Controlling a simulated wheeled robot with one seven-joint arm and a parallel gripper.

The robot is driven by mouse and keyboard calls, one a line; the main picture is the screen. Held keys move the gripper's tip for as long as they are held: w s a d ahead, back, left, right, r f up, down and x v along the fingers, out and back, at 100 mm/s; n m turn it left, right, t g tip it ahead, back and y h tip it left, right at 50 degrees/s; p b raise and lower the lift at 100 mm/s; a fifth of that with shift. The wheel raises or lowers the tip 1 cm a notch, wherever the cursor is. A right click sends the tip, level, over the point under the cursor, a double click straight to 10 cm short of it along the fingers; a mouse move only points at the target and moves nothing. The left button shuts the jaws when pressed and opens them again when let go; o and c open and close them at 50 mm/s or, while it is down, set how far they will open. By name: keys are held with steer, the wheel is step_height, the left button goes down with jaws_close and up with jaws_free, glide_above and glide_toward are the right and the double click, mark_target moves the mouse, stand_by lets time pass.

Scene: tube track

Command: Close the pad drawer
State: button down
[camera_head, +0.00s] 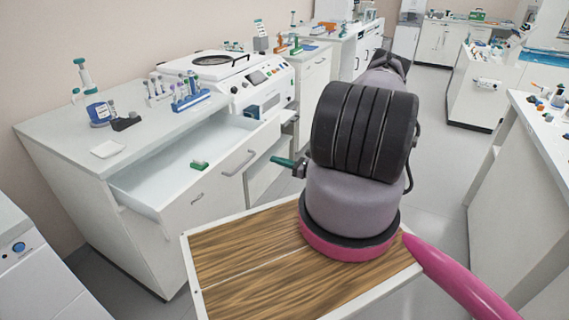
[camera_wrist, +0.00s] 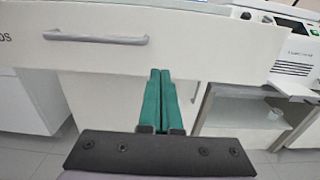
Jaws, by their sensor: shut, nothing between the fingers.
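The pad drawer (camera_head: 158,190) is pulled open from the white counter on the left in the head view. A small green item (camera_head: 199,164) lies inside it. Its front panel (camera_wrist: 200,55) fills the upper part of the wrist view, with a grey bar handle (camera_wrist: 96,39) on the left. In the head view the handle (camera_head: 240,164) is on the drawer's front. My gripper (camera_head: 275,159) has green fingers that are shut and empty. In the wrist view the fingertips (camera_wrist: 160,72) point at the lower part of the front, right of the handle. I cannot tell whether they touch it.
A white machine (camera_head: 225,75) stands behind the drawer. In the wrist view an open shelf (camera_wrist: 240,115) is at lower right. Another counter (camera_head: 540,125) stands on the right, with clear floor (camera_head: 430,170) between.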

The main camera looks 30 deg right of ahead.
steer(key=x, duration=0.8)
steer(key=shift+w, duration=0.15)
steer(key=shift+a, duration=0.15)
